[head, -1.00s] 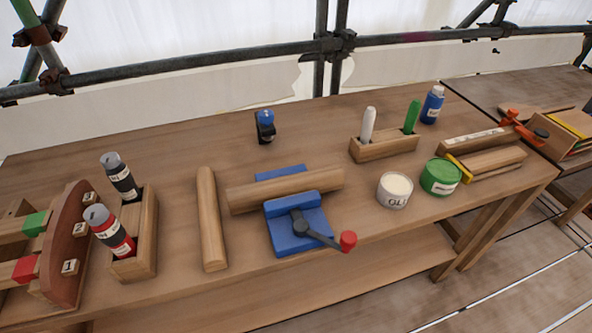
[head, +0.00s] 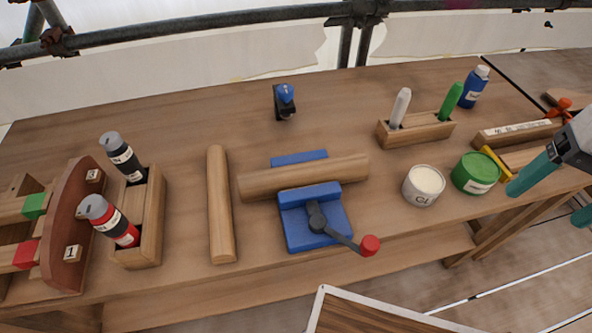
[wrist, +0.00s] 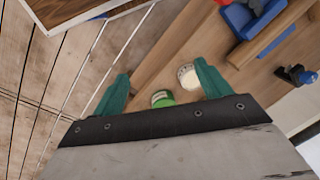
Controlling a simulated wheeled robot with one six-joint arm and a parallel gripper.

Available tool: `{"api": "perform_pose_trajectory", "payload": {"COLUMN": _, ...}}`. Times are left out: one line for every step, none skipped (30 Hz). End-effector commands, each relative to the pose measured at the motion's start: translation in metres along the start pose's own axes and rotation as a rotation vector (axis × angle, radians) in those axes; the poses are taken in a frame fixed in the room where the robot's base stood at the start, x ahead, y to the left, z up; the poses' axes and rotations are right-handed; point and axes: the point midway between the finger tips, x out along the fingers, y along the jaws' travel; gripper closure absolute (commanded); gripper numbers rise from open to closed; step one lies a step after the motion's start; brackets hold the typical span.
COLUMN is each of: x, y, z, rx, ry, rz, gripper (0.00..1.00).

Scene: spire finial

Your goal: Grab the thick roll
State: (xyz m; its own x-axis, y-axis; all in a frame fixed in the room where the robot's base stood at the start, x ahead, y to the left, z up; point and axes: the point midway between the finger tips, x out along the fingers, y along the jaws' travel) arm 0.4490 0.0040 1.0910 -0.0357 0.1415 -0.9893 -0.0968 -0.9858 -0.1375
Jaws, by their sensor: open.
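Two wooden rolls lie on the workbench in the head view. One loose roll (head: 220,205) lies lengthwise left of centre, its near end close to the front edge. The other roll (head: 304,177) lies crosswise in a blue vise (head: 314,222) and looks slightly thicker. My gripper (head: 546,205) is at the right edge of the head view, near the bench's front right edge and well away from both rolls. In the wrist view my gripper (wrist: 161,68) has its teal fingers wide apart with nothing held. Part of the vise (wrist: 250,18) shows there at the top right.
A white tub (head: 423,187) and a green tin (head: 475,173) stand between the vise and my gripper. A wooden holder (head: 412,132) with two markers is behind them. A bottle box (head: 150,225) stands left of the loose roll.

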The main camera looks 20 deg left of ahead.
Motion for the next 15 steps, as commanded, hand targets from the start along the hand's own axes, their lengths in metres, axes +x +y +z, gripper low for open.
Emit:
{"api": "perform_pose_trajectory", "payload": {"x": 0.007, "y": -0.012, "z": -0.011, "rx": 0.035, "ry": -0.065, "rz": -0.038, "gripper": 0.24}}
{"api": "perform_pose_trajectory", "payload": {"x": 0.011, "y": -0.019, "z": -0.017, "rx": 0.058, "ry": -0.1, "rz": -0.063, "gripper": 0.24}}
{"api": "perform_pose_trajectory", "payload": {"x": 0.016, "y": -0.03, "z": -0.025, "rx": 0.09, "ry": -0.147, "rz": -0.095, "gripper": 0.24}}
{"api": "perform_pose_trajectory", "payload": {"x": 0.02, "y": -0.037, "z": -0.031, "rx": 0.114, "ry": -0.182, "rz": -0.118, "gripper": 0.24}}
{"api": "perform_pose_trajectory", "payload": {"x": 0.024, "y": -0.045, "z": -0.037, "rx": 0.141, "ry": -0.216, "rz": -0.141, "gripper": 0.24}}
{"api": "perform_pose_trajectory", "payload": {"x": 0.031, "y": -0.055, "z": -0.046, "rx": 0.176, "ry": -0.262, "rz": -0.17, "gripper": 0.24}}
{"api": "perform_pose_trajectory", "payload": {"x": 0.036, "y": -0.063, "z": -0.052, "rx": 0.204, "ry": -0.298, "rz": -0.19, "gripper": 0.24}}
{"api": "perform_pose_trajectory", "payload": {"x": 0.041, "y": -0.07, "z": -0.058, "rx": 0.23, "ry": -0.333, "rz": -0.21, "gripper": 0.24}}
{"api": "perform_pose_trajectory", "payload": {"x": 0.048, "y": -0.08, "z": -0.066, "rx": 0.268, "ry": -0.381, "rz": -0.234, "gripper": 0.24}}
{"api": "perform_pose_trajectory", "payload": {"x": 0.054, "y": -0.088, "z": -0.072, "rx": 0.296, "ry": -0.416, "rz": -0.251, "gripper": 0.24}}
{"api": "perform_pose_trajectory", "payload": {"x": 0.061, "y": -0.095, "z": -0.079, "rx": 0.325, "ry": -0.45, "rz": -0.269, "gripper": 0.24}}
{"api": "perform_pose_trajectory", "payload": {"x": 0.07, "y": -0.105, "z": -0.087, "rx": 0.367, "ry": -0.497, "rz": -0.29, "gripper": 0.24}}
{"api": "perform_pose_trajectory", "payload": {"x": 0.077, "y": -0.112, "z": -0.094, "rx": 0.397, "ry": -0.532, "rz": -0.306, "gripper": 0.24}}
{"api": "perform_pose_trajectory", "payload": {"x": 0.085, "y": -0.119, "z": -0.1, "rx": 0.43, "ry": -0.568, "rz": -0.319, "gripper": 0.24}}
{"api": "perform_pose_trajectory", "payload": {"x": 0.095, "y": -0.128, "z": -0.108, "rx": 0.471, "ry": -0.614, "rz": -0.338, "gripper": 0.24}}
